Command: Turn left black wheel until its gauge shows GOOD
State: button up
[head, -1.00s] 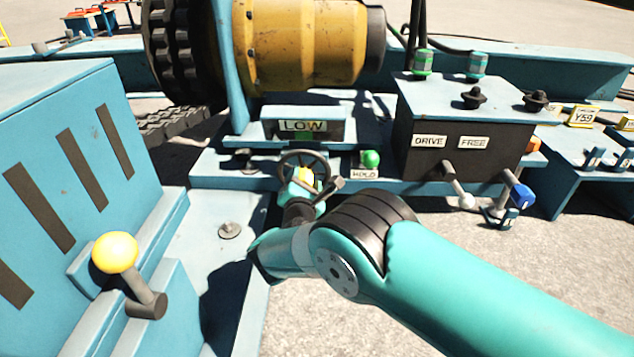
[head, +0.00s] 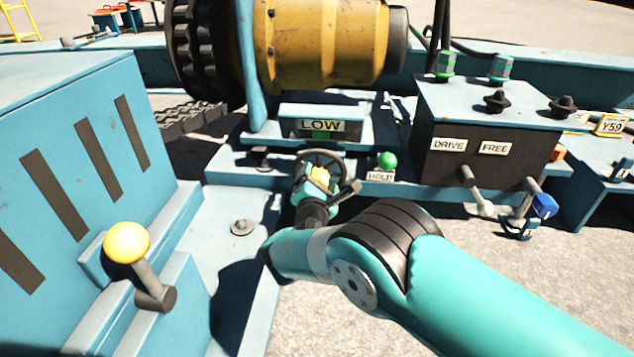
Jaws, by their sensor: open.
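The black wheel (head: 302,158) stands below the gauge, its lower part hidden behind my gripper and wrist. The gauge (head: 320,126) above it reads LOW, with a green patch under the word. My gripper (head: 322,172) is open at the wheel, in front of its right part. The fingertips are small here, and I cannot tell whether they touch the rim. Yellow shows at the gripper's end. No second black wheel shows clearly.
A green knob (head: 387,160) labelled HOLD sits just right of the wheel. A control box (head: 480,125) marked DRIVE and FREE has levers below it. A yellow-knobbed lever (head: 128,243) stands front left. The yellow drum (head: 320,45) is behind.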

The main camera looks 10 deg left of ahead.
jog(key=s+d+p, duration=0.2)
jog(key=s+p, duration=1.5)
jog(key=p, duration=0.1)
jog(key=shift+s, duration=0.15)
jog(key=shift+d, duration=0.1)
dwell(0.9)
